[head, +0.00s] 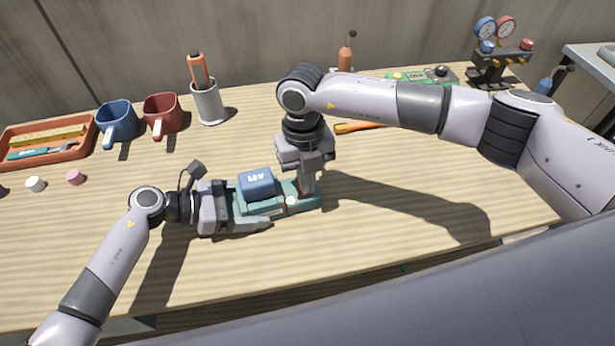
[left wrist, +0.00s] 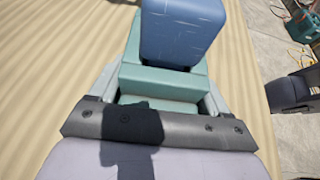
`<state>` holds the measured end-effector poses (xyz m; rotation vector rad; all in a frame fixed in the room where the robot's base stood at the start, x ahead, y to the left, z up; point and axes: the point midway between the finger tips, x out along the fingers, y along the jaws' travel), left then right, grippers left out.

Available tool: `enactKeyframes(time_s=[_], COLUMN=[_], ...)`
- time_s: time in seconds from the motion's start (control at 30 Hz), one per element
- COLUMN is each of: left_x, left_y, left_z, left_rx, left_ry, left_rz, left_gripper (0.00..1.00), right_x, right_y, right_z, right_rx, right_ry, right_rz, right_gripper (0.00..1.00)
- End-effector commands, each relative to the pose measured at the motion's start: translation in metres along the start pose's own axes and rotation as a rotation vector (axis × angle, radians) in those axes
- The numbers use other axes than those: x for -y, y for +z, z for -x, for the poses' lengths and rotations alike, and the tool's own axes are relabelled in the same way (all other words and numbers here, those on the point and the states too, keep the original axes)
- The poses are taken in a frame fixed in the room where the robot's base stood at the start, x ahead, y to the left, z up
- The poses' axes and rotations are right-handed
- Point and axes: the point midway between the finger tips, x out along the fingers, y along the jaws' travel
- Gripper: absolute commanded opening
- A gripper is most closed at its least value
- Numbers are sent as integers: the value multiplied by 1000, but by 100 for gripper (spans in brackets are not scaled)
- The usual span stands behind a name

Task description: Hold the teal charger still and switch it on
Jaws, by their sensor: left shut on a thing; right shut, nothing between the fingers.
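The teal charger (head: 275,207) lies on the wooden table, with a blue battery (head: 257,183) seated on top of it. Both also show in the left wrist view, the charger (left wrist: 165,82) in front of the fingers and the battery (left wrist: 182,30) above it. My left gripper (head: 240,215) is shut on the charger's left end, one finger on each side. My right gripper (head: 307,190) is shut and empty, pointing down at the charger's right end. Its fingertips are at or just above the charger's top, close to a small pale round spot; I cannot tell whether they touch. The switch is not clearly visible.
An orange tray (head: 48,142), a blue mug (head: 118,122), a red mug (head: 163,115) and a grey holder (head: 207,103) stand at the back left. A gauge manifold (head: 497,65) and a green device (head: 425,76) are at the back right. The table's front is clear.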

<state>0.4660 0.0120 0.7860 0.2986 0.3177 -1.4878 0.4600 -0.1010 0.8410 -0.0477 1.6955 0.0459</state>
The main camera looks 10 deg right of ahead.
Motion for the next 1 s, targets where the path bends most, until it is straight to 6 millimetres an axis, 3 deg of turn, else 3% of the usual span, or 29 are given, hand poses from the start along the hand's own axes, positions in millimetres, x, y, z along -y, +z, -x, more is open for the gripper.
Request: enactKeyframes(time_s=[0.2, 0.6, 0.77, 1.0], left_x=[2, 4, 3, 1], left_y=[4, 5, 4, 3], left_z=[-2, -4, -3, -1], left_rx=[10, 11, 9, 6], left_ry=[-13, -17, -13, -7], left_rz=[-13, -15, -12, -9], left_gripper=[27, 27, 27, 27], right_x=[4, 4, 2, 0], right_y=[11, 12, 12, 11], right_z=[-4, 2, 26, 84], right_rx=[6, 8, 10, 12], right_ry=[-7, -7, -4, -2], right_rz=[-10, -10, -7, -5], right_gripper=[0, 0, 0, 0])
